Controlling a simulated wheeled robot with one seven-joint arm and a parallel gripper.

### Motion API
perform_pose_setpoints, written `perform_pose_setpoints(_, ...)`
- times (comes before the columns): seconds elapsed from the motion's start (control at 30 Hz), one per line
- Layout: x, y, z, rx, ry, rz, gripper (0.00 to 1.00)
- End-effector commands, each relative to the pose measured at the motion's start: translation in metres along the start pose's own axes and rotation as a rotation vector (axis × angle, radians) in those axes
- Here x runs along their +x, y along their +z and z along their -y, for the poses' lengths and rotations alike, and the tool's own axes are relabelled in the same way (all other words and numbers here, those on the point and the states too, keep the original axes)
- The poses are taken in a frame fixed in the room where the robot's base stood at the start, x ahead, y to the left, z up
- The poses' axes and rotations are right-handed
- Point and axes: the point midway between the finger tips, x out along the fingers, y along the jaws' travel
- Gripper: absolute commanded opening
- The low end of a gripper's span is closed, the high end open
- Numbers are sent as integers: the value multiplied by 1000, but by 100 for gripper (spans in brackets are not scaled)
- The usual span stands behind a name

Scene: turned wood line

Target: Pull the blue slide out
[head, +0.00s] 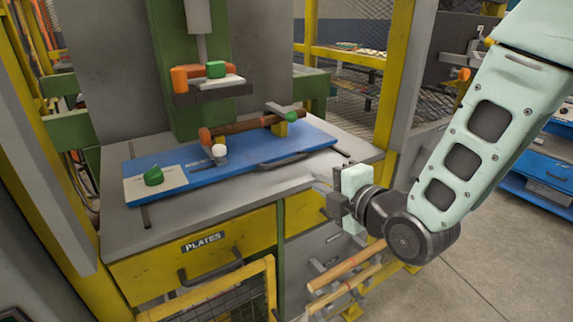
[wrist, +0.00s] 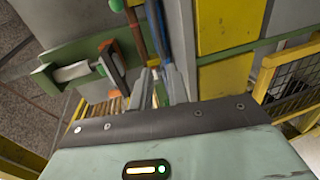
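The blue slide (head: 240,171) is a flat blue board lying on the grey bench top. A dark bar handle (head: 283,160) runs along its front edge, right of the middle. The slide carries a brown wooden bar (head: 240,127), a white-knobbed stop (head: 218,151), a green-balled lever (head: 291,117) and a pale plate with a green knob (head: 153,176). My gripper (head: 321,184) is near the bench's front edge, to the right of the handle and apart from it. In the wrist view its two grey fingers (wrist: 158,86) stand apart with nothing clearly held. A narrow blue strip there may be the slide.
A press head (head: 212,88) with orange and green parts hangs above the slide. Yellow drawers marked PLATES (head: 203,243) are below the bench top (head: 230,195). Wooden rods (head: 345,272) stick out lower right. Yellow posts (head: 392,75) stand behind. Open floor is at right.

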Motion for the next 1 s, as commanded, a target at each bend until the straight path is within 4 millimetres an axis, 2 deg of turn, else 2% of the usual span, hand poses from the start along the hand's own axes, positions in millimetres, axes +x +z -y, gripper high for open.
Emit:
perform_pose_setpoints(0.6, 124, 0, 0, 4, -2, 1, 17)
perform_pose_setpoints(0.8, 148, 0, 0, 4, -2, 1, 17)
perform_pose_setpoints(1.0, 156, 0, 0, 3, -3, 1, 17)
